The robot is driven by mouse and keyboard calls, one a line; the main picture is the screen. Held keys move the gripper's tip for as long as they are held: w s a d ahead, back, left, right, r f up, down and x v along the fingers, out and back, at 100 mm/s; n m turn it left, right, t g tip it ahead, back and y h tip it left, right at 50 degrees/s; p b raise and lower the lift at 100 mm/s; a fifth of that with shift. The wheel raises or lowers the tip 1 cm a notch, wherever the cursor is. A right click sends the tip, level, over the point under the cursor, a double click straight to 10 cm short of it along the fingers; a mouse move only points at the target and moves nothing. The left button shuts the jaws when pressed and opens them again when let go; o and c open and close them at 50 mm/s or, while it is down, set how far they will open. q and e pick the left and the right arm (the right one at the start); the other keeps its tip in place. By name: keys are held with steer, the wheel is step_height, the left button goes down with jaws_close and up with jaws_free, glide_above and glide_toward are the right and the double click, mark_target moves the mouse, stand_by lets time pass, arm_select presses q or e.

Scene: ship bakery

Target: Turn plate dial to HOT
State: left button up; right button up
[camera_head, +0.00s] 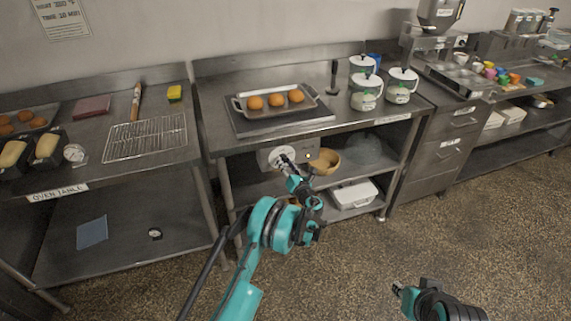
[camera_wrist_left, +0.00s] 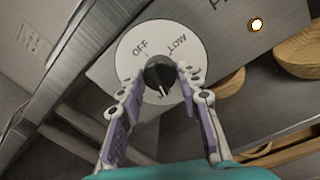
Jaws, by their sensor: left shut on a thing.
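The plate dial is a round white disc (camera_wrist_left: 128,48) with a black knob (camera_wrist_left: 157,70) at its centre. In the left wrist view the words OFF and LOW show on its upper half. In the head view the dial (camera_head: 277,154) sits on a metal box under the table's front edge. My left gripper (camera_head: 286,159) is at the dial, its two fingers (camera_wrist_left: 158,82) shut on the knob from either side. My right gripper (camera_head: 398,289) is low at the right, away from the dial.
Above the dial, a tray of buns (camera_head: 250,113) sits on a dark hot plate (camera_head: 238,125). White-lidded jars (camera_head: 365,98) stand to its right. A wooden bowl (camera_head: 325,162) is on the shelf right of the dial. Open floor lies in front.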

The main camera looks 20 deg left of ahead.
arm_select(q)
steer(key=shift+m, duration=1.3)
steer(key=o, duration=1.2)
steer(key=shift+c, duration=0.2)
steer(key=v, duration=1.2)
steer(key=shift+f, duration=0.15)
